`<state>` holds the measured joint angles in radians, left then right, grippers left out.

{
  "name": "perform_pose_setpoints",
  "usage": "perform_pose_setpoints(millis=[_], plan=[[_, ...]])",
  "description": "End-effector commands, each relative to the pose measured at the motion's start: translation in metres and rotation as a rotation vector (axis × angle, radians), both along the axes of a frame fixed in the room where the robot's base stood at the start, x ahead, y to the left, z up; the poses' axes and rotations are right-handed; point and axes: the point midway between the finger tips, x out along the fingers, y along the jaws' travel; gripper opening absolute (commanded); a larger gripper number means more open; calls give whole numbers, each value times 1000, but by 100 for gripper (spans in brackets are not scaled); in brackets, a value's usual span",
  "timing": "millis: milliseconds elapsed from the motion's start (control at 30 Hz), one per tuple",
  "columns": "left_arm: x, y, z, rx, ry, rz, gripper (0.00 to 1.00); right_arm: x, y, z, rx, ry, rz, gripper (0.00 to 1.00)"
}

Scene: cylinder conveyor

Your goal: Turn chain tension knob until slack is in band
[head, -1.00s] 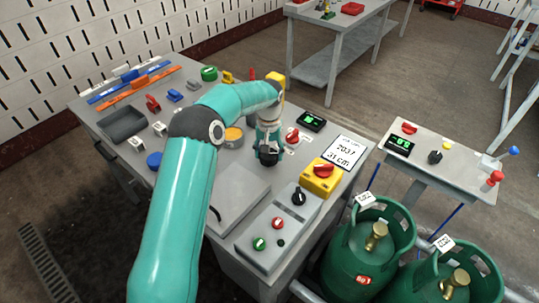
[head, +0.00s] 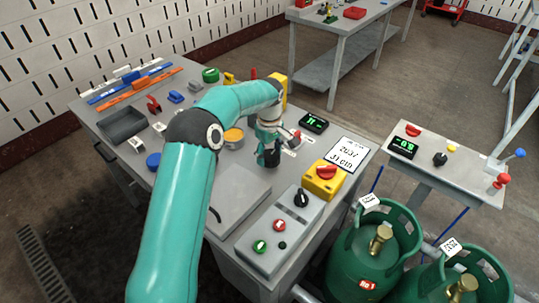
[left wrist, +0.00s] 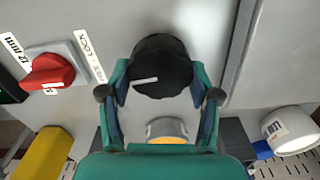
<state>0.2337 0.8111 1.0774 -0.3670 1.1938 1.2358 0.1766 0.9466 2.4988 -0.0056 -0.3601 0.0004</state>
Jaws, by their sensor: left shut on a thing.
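A round black knob (left wrist: 160,67) with a white pointer line stands on the grey bench top in the left wrist view. Its line points left, slightly downward. In the head view the knob is mostly hidden behind my left gripper (head: 268,157). My left gripper (left wrist: 160,94) is shut on the knob, with one finger on each side of it. A red knob (left wrist: 48,71) sits beside it on a grey base, with a label reading LOCK. A small display (head: 313,122) with green digits lies just behind; its digits are too small to read surely. My right gripper is out of view.
A yellow box with a red switch (head: 325,175) and a control box (head: 282,235) with buttons stand to the right. A grey cup with an orange top (head: 234,138) is left of the gripper. Green gas cylinders (head: 370,255) stand beside the bench (head: 222,235).

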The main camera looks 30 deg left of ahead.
Motion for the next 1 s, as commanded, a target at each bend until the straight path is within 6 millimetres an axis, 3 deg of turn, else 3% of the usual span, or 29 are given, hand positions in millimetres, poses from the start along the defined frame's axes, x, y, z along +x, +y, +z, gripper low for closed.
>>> perform_pose_setpoints(millis=[300,833,867,1000], plan=[[1,0,2,1,-6,140,27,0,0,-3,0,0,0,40],[1,0,2,1,-7,167,27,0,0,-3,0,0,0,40],[1,0,2,1,-7,167,66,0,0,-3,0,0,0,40],[1,0,2,1,-6,167,87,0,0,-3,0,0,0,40]])
